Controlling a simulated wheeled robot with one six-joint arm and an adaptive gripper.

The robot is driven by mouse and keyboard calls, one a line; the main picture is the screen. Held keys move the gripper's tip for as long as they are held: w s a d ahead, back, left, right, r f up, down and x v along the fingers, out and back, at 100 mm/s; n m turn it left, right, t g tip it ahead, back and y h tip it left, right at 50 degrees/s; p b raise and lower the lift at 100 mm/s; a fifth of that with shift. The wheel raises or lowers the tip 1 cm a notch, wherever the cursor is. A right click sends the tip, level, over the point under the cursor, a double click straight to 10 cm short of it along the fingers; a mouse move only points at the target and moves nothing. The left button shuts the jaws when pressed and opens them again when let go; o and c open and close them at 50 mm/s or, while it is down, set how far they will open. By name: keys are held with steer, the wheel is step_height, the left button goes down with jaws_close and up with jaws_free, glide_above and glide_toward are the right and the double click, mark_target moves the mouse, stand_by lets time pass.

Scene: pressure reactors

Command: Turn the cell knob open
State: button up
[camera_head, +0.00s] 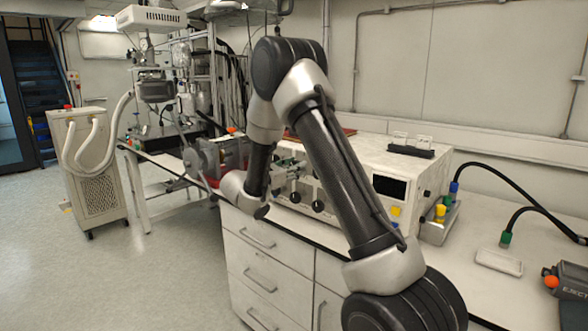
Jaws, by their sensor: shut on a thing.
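The white reactor cabinet (350,165) stands on the bench, with a dark display and a row of black round knobs (318,206) low on its front. My arm arches over from the lower right, and its wrist hangs at the left part of this front. My gripper (287,170) is small and partly hidden there, close against the panel among the fittings. It is shut on a knob of the panel, taken to be the cell knob. The fingertips and the knob's angle are too small to make out.
A bench with white drawers (255,270) carries the cabinet. To its right are a holder with coloured caps (440,218), black cables and an orange button (551,281). A beige wheeled unit (95,165) with hoses stands left. The floor at left front is clear.

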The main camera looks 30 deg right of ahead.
steer(key=n, duration=0.5)
steer(key=shift+n, duration=2.5)
steer(key=o, duration=1)
steer(key=v, duration=1.2)
steer(key=shift+r, duration=0.1)
